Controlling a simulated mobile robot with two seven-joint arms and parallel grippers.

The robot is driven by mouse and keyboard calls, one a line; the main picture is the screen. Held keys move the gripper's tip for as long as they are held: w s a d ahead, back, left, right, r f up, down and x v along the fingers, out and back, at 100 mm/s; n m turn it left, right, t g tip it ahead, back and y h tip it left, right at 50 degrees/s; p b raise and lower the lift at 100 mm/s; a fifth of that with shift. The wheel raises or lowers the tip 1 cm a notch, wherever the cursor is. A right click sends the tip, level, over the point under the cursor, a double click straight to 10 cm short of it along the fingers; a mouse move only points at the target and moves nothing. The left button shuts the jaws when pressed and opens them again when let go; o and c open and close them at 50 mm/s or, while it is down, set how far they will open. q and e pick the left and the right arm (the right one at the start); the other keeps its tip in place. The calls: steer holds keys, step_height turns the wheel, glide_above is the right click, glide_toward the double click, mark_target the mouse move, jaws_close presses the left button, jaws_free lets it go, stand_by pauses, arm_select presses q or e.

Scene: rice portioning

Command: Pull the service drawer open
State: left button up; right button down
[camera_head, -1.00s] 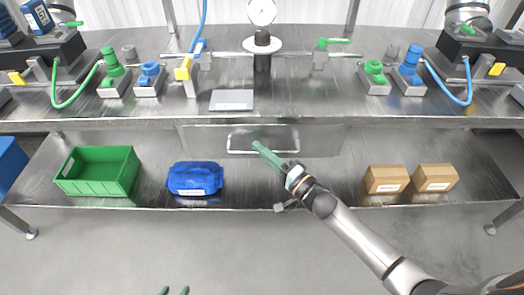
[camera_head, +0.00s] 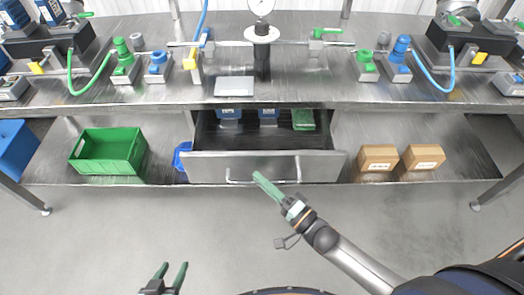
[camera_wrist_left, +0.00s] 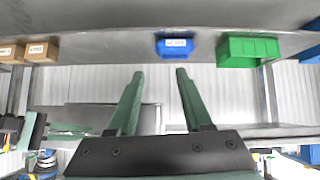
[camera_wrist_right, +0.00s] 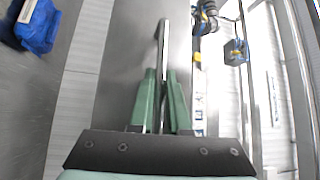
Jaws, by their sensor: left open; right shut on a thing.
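The service drawer (camera_head: 265,168) hangs under the bench in the head view and stands open toward me. Inside it lie blue packs (camera_head: 229,113) and a green pack (camera_head: 303,120). A bar handle (camera_head: 297,172) runs along its front. My right gripper (camera_head: 258,177) is shut on the handle; in the right wrist view the green fingers (camera_wrist_right: 160,98) sit on either side of the bar (camera_wrist_right: 161,60). My left gripper (camera_head: 172,271) is open and empty, low in the head view, away from the drawer. Its spread fingers show in the left wrist view (camera_wrist_left: 158,90).
The floor in front is clear.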

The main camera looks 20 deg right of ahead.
arm_select(q)
steer(key=shift+s+a+r+p, duration=0.25)
steer(key=shift+s+a+p, duration=0.15)
steer(key=shift+a+p, duration=0.15)
steer(key=shift+s+a+r+p, duration=0.2)
steer(key=shift+s+a+p, duration=0.2)
steer(key=shift+p, duration=0.1)
arm_select(e)
steer(key=s+a, duration=0.2)
steer(key=s, duration=0.7)
steer(key=shift+a, duration=0.3)
steer(key=shift+s, duration=0.1)
steer(key=c, duration=0.9)
jaws_free()
arm_select(q)
steer(key=shift+s+d, duration=0.1)
